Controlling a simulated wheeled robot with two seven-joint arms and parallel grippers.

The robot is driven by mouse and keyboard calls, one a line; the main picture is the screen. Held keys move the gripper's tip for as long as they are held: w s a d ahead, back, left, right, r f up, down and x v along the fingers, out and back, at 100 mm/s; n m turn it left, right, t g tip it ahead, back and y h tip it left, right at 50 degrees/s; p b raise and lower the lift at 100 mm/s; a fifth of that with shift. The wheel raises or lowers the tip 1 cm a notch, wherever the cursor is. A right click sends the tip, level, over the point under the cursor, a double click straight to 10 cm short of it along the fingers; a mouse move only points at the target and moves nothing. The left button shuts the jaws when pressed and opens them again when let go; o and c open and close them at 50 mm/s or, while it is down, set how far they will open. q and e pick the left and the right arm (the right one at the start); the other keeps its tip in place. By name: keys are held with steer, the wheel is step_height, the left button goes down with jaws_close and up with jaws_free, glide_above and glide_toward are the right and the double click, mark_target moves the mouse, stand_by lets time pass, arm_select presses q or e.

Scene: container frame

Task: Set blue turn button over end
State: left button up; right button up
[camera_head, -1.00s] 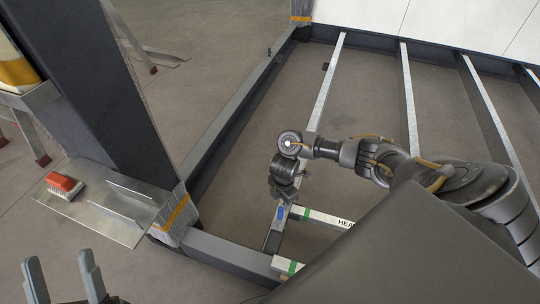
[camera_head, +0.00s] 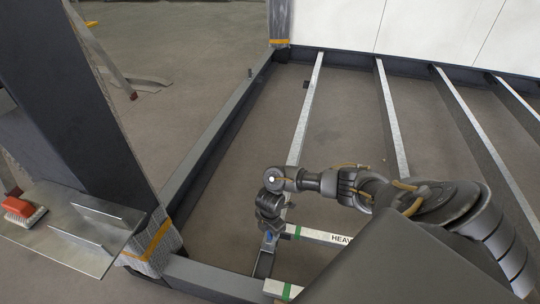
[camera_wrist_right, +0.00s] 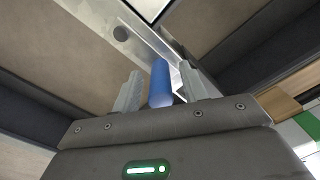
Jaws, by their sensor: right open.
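The blue turn button (camera_head: 269,238) shows small on the short metal bar (camera_head: 263,265) near the corner of the floor frame. In the right wrist view the blue button (camera_wrist_right: 160,86) stands between the two fingers of my right gripper (camera_wrist_right: 165,84), with a thin pale metal piece beside it. The fingers are apart, and I cannot tell whether either touches the button. In the head view my right gripper (camera_head: 270,227) is right above the button and partly hides it. My left gripper is out of view.
A white beam marked HEAVY (camera_head: 325,236) and a second beam with green tape (camera_head: 283,290) lie right of the bar. A dark upright post (camera_head: 75,110) stands left. A metal plate (camera_head: 60,240) holds a red brush (camera_head: 18,207). Several cross beams lie behind.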

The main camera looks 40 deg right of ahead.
steer(key=shift+f, duration=0.45)
jaws_close()
